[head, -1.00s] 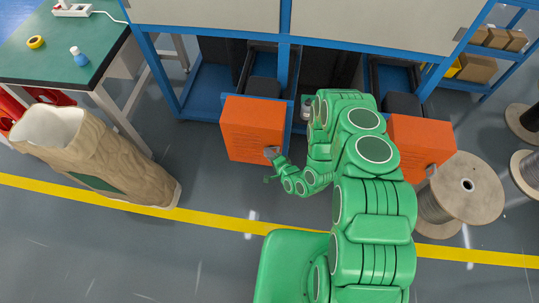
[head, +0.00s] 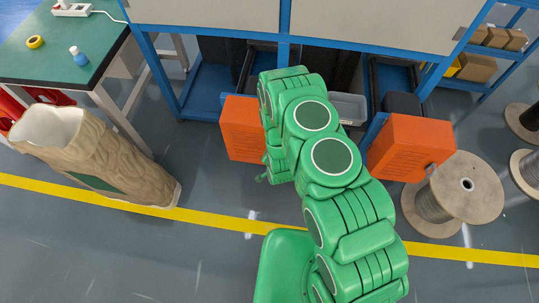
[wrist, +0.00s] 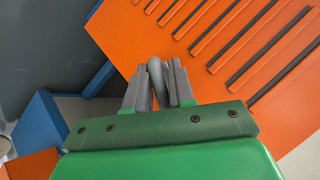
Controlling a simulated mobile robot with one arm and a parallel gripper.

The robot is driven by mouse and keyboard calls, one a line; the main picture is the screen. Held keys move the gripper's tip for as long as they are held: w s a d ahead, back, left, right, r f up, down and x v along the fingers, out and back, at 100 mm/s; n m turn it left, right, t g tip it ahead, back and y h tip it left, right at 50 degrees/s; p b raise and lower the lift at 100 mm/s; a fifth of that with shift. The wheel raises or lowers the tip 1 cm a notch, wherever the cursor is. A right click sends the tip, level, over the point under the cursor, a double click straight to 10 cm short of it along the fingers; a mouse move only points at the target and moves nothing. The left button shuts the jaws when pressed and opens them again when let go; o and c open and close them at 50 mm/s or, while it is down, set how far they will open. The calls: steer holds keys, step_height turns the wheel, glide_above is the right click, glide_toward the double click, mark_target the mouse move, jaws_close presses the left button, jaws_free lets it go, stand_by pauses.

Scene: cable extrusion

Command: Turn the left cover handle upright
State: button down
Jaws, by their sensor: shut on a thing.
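The left orange cover (head: 240,128) stands at the front of the blue frame in the head view, its right part hidden behind my arm. In the wrist view its slotted orange face (wrist: 190,28) fills the upper right. The grey cover handle (wrist: 155,70) shows there as a rounded bar between my fingers. My gripper (wrist: 157,88) is shut on this handle, with one finger on each side. The head view hides my fingers and the handle behind my arm, so I cannot tell the handle's angle to the floor.
A second orange cover (head: 410,148) stands to the right, beside a cable spool (head: 455,195). A grey bin (head: 348,108) sits between the covers. A green-topped table (head: 60,55) and a tan sack (head: 90,160) are at the left.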

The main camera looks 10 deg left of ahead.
steer(key=n+h, duration=0.1)
steer(key=h, duration=0.1)
steer(key=n+h, duration=0.1)
steer(key=h, duration=0.1)
steer(key=shift+s+d+f, duration=0.1)
steer(key=shift+d+f, duration=0.05)
steer(key=shift+n+h, duration=0.3)
steer(key=shift+h, duration=0.4)
steer(key=shift+d, duration=0.15)
steer(key=c, duration=1.1)
jaws_free()
steer(key=shift+w, duration=0.2)
steer(key=shift+c, duration=0.2)
steer(key=shift+a+r, duration=0.25)
steer(key=shift+r, duration=0.05)
steer(key=d+v, duration=0.1)
steer(key=v, duration=0.6)
steer(key=shift+s+a, duration=0.4)
steer(key=shift+a, duration=0.05)
